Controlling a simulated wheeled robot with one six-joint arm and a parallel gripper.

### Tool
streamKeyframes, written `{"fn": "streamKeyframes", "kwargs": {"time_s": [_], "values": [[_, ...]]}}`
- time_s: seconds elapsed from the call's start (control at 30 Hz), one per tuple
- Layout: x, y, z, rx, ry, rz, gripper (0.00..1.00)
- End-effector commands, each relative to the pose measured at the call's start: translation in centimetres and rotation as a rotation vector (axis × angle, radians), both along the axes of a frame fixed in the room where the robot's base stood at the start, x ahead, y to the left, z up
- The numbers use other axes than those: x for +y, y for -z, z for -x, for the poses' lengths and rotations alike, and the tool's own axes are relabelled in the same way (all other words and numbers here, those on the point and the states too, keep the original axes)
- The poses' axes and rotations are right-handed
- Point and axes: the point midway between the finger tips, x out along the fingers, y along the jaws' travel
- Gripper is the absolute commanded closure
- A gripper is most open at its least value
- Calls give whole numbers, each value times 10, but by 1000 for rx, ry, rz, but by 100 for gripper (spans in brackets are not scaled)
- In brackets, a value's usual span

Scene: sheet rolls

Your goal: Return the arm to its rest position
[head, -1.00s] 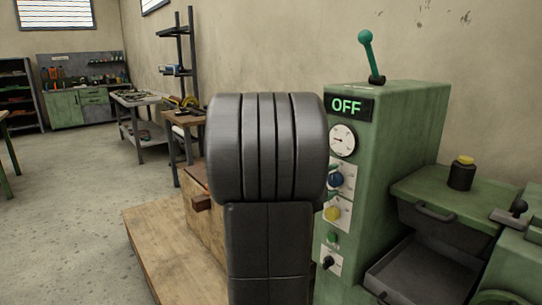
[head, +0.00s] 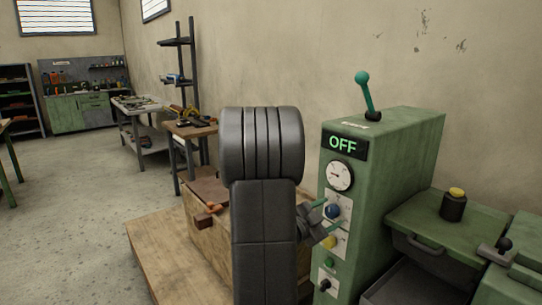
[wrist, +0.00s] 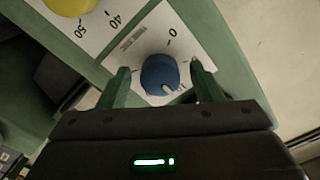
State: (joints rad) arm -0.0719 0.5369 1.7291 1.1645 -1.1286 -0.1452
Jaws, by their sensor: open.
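My gripper (head: 325,216) is in front of the green machine's control panel, partly behind my dark arm links. In the wrist view my gripper (wrist: 160,80) is open, with its two green fingers on either side of a blue knob (wrist: 160,75). The knob has a white pointer and sits on a white dial plate. I cannot tell whether the fingers touch it. The blue knob also shows in the head view (head: 332,211) beside the fingers. My arm is raised and bent in the middle of the head view.
The green machine (head: 400,150) has an "OFF" display (head: 343,145), a gauge (head: 340,175), a yellow knob (head: 329,242) and a top lever (head: 364,90). Open floor (head: 70,210) lies farther left.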

Motion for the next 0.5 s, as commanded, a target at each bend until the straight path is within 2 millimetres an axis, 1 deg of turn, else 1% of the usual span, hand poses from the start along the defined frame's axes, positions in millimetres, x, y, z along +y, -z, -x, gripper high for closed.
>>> {"fn": "streamKeyframes", "kwargs": {"time_s": [0.03, 0.3, 0.5], "values": [[0, -5, 0, 28, 0, 20, 41], [0, -3, 0, 158, 0, 121, 41], [0, -1, 1, 207, 0, 160, 41]]}}
